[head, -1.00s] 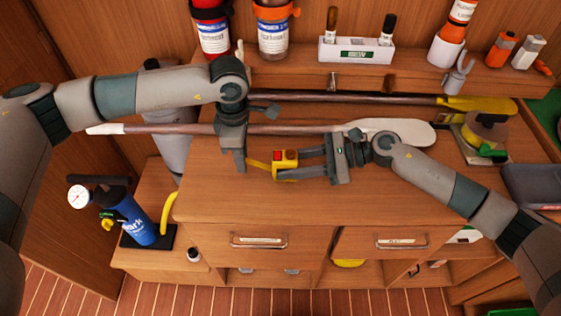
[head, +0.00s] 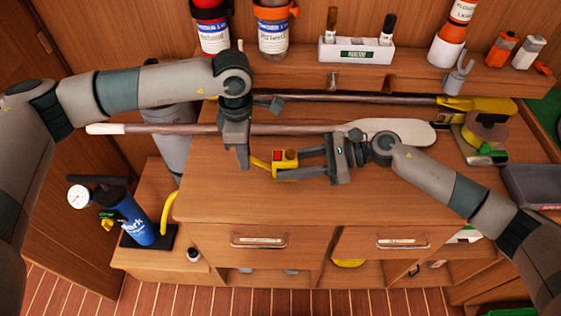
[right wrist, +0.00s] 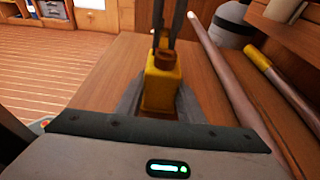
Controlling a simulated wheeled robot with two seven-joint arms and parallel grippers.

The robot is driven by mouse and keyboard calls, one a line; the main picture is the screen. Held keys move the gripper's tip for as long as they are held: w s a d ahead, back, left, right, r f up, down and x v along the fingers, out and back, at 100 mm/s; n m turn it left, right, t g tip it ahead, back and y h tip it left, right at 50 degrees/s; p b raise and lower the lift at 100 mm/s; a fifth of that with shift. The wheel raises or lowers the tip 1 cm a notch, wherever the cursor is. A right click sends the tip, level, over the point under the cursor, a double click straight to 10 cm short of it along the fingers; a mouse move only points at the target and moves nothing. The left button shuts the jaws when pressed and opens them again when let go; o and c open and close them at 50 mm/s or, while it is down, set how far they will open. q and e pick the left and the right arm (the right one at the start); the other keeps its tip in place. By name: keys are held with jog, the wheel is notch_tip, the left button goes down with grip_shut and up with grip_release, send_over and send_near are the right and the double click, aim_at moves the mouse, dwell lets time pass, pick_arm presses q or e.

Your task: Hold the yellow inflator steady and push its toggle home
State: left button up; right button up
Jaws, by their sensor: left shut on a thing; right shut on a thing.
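The yellow inflator (head: 286,173) is a small yellow block with a red patch on top, over the counter. My right gripper (head: 301,162) is shut on its body, coming from the right. In the right wrist view the inflator (right wrist: 162,92) sits between the grey fingers, with a brownish round part at its far end. A thin yellow piece (head: 260,163) sticks out from its left side. My left gripper (head: 243,160) is shut on this piece's left end, fingers pointing down; I cannot tell if it is the toggle. The fingers hide that end.
A long paddle (head: 190,129) lies behind the inflator, passing behind my left gripper. A second, yellow-ended pole (head: 470,104) lies farther back. A blue pump (head: 137,222) stands at lower left. The counter's front (head: 300,206) is clear.

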pick_arm(q)
jog(key=shift+d+r, duration=0.6)
dwell(0.3)
jog(key=shift+d, duration=0.1)
jog(key=shift+d+r, duration=0.35)
jog(key=shift+d, duration=0.25)
jog(key=shift+d+r, duration=0.3)
jog(key=shift+d, duration=0.2)
dwell(0.4)
